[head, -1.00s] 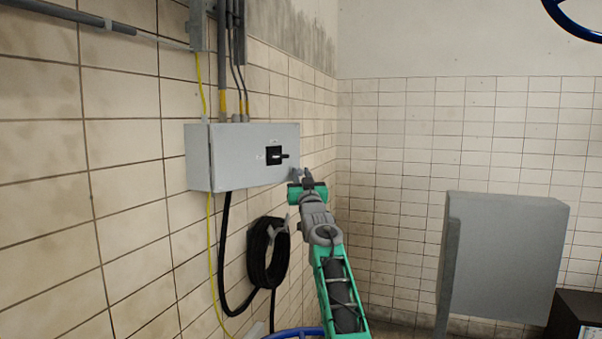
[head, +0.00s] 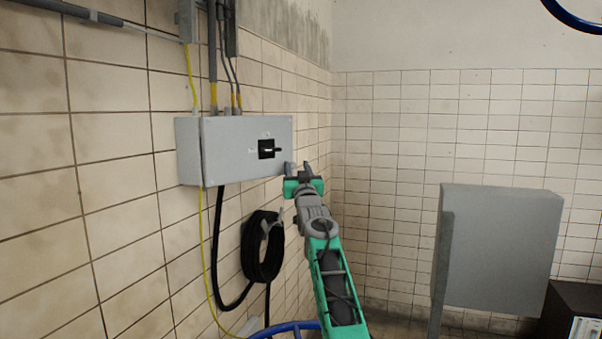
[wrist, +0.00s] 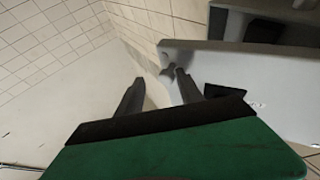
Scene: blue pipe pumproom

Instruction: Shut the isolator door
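The isolator is a grey box (head: 188,152) on the left tiled wall. Its grey door (head: 228,150) carries a black switch handle (head: 268,149). In the wrist view the door (wrist: 215,60) is a pale panel at the right, with a dark space behind it, so it appears to stand partly open. A small grey fitting (wrist: 172,70) shows at its near edge. My gripper (head: 298,170) is at the door's lower right edge. In the wrist view its two fingers (wrist: 160,92) are apart with nothing between them. I cannot tell whether a finger touches the door.
A coiled black cable (head: 262,247) hangs on the wall below the box. Conduits (head: 222,60) run up from the box. A grey panel on a post (head: 498,245) stands at the right. The space between arm and panel is clear.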

